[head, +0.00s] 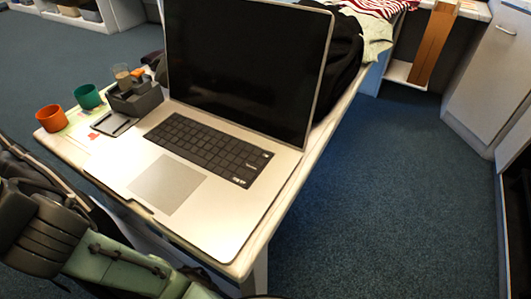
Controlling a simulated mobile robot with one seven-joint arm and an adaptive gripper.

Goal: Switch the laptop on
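The laptop (221,186) stands open on a pale table in the head view, with its lid raised. Its screen (243,68) is black. The dark keyboard (208,149) and the silver trackpad (166,184) face up and are uncovered. The power key is too small to pick out. Links of my arm show at the lower left, in front of and below the table edge. My gripper is not in view.
Left of the laptop are an orange cup (51,118), a green cup (88,96) and a dark desk organizer (136,98). A black bag (346,50) and striped cloth (378,7) lie behind it. Blue carpet (390,200) is clear at right, beside a white cabinet (490,85).

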